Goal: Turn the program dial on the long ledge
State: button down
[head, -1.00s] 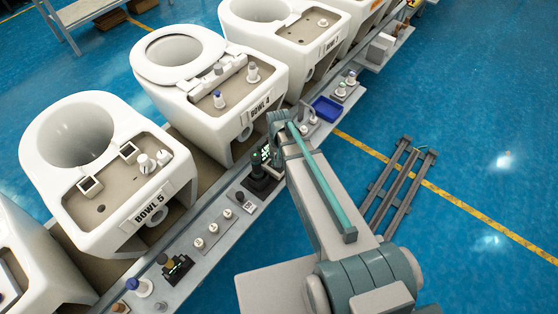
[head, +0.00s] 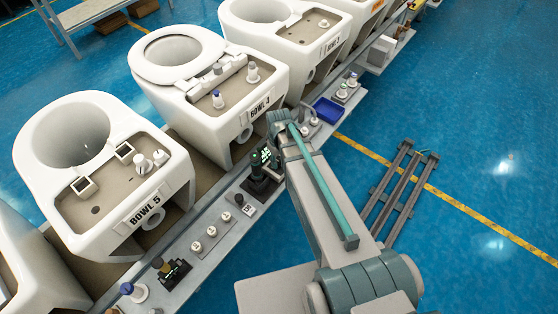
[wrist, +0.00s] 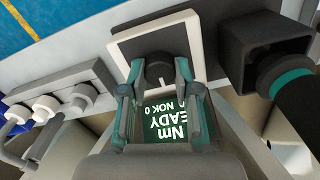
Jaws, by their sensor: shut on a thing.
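My gripper (wrist: 160,95) is closed around a dark round knob, the program dial (wrist: 159,67), with one finger on each side. The dial stands on a dark plate with a white frame (wrist: 197,33). A green-lit display (wrist: 165,130) with white text, including "Nm" and "NOK 0", shows below the dial between the fingers. In the head view, my arm reaches to the long ledge (head: 222,243) in front of the bowls. The arm hides the dial and the fingertips there.
A black square holder (wrist: 262,45) with a teal-collared tool stands close to the right of the dial. A grey box with several pale knobs (wrist: 45,107) lies to the left. Bowl 4 (head: 185,60) and bowl 5 (head: 60,130) stand behind the ledge.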

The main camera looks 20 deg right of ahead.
aim_at(279, 161)
dwell(0.4)
jog(key=c, duration=0.8)
grip_release()
jog(key=shift+c, duration=0.2)
notch_tip(279, 161, up, 12)
jog(key=s+f+m+g, duration=0.3)
jog(key=s+f+g, duration=0.2)
jog(key=s+f, duration=1.9)
jog(key=s+f+m+g, duration=0.1)
jog(key=s+f, duration=0.5)
jog(key=s, duration=0.6)
jog(key=shift+d+f+g, duration=0.2)
jog(key=shift+g, duration=0.2)
